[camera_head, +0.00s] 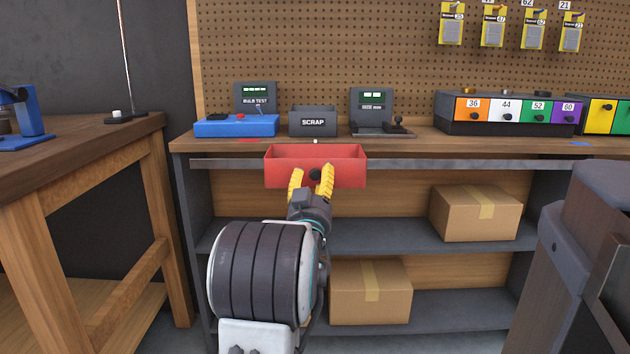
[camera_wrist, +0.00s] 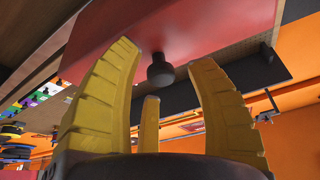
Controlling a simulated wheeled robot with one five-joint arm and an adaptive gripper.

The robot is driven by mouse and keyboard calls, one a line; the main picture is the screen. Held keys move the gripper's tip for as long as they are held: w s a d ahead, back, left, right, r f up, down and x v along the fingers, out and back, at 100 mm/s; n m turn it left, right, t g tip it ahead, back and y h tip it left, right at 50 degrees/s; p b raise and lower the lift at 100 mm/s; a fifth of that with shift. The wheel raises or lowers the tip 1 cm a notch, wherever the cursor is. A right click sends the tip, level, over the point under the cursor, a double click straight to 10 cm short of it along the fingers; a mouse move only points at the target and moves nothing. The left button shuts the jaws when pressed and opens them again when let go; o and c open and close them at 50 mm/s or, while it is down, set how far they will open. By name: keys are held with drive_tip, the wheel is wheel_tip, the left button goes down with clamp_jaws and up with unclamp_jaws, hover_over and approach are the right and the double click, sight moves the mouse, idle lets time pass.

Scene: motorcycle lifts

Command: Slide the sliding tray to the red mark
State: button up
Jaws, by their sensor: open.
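The sliding tray (camera_head: 285,170) is a red open box with a dark round knob (camera_head: 315,174) on its front. It hangs on a grey rail (camera_head: 440,164) below the bench's front edge. The red mark (camera_head: 248,140) is on the bench edge, left of the small white pointer on the tray. My gripper (camera_head: 311,171) is open in front of the tray, its yellow fingers on either side of the knob. In the wrist view the knob (camera_wrist: 160,71) shows between the spread fingers (camera_wrist: 163,58), with gaps around it; I cannot tell whether any finger touches the tray.
A blue mark (camera_head: 581,144) is at the right of the bench edge. A blue bulb tester (camera_head: 236,127), a scrap bin (camera_head: 312,122) and a size gauge (camera_head: 372,112) stand above. The rail is clear both sides. A wooden table (camera_head: 80,150) stands left.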

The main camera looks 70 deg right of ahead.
drive_tip(key=shift+d+r, duration=0.15)
drive_tip(key=shift+d, duration=0.15)
drive_tip(key=shift+o, duration=0.2)
clamp_jaws()
idle(0.3)
